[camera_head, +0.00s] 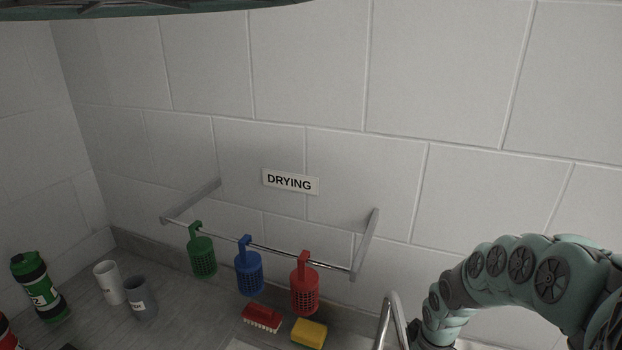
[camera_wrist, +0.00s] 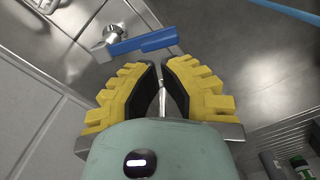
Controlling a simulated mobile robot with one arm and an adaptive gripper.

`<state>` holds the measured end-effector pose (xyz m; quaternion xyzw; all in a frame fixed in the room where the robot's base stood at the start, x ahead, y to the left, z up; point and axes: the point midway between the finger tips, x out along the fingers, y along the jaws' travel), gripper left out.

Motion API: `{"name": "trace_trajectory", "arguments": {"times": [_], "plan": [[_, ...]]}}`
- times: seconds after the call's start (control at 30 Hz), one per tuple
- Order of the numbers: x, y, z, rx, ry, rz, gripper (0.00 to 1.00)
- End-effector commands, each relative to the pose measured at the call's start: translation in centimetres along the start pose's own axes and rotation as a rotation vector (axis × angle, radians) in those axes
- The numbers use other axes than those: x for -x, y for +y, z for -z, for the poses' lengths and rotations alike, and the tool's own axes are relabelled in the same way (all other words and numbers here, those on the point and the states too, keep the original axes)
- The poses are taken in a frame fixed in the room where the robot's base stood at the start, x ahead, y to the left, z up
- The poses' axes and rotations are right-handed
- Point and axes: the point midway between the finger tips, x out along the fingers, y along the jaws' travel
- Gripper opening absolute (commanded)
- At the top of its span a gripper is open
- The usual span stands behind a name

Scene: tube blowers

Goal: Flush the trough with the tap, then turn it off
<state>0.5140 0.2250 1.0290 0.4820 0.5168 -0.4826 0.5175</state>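In the wrist view, a blue lever (camera_wrist: 145,45) extends from a chrome tap fitting (camera_wrist: 103,48) at the upper left. My gripper (camera_wrist: 162,66) has yellow ridged fingers with dark inner pads. The fingers are a little apart, with a narrow gap between them, and I see nothing held. The lever lies just beyond the fingertips; I cannot tell whether they touch it. A shiny steel surface, seemingly the trough (camera_wrist: 240,62), spreads at the right. No running water is clearly visible. In the head view, a curved chrome pipe (camera_head: 392,318) stands beside my arm, and my gripper is out of sight.
Green (camera_head: 202,255), blue (camera_head: 249,270) and red (camera_head: 305,288) baskets hang from a wall rail (camera_head: 270,250). Below are a red brush (camera_head: 262,317) and yellow sponge (camera_head: 309,332). Two cups (camera_head: 108,283) (camera_head: 140,298) and a green bottle (camera_head: 40,287) stand left.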

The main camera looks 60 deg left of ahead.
Motion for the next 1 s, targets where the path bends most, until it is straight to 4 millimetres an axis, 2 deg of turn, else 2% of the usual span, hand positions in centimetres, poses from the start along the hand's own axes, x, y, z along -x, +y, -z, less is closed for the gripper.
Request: {"name": "trace_trajectory", "arguments": {"times": [0.1,0.2,0.57,1.0], "plan": [[-0.2,-0.4,1.7,0.006,0.003,-0.001,0.0],[-0.1,-0.5,2.4,0.004,0.003,-0.002,0.0],[-0.1,-0.7,2.5,0.004,0.001,0.0,0.0],[-3.9,-0.6,2.4,0.003,0.001,0.0,0.0]]}}
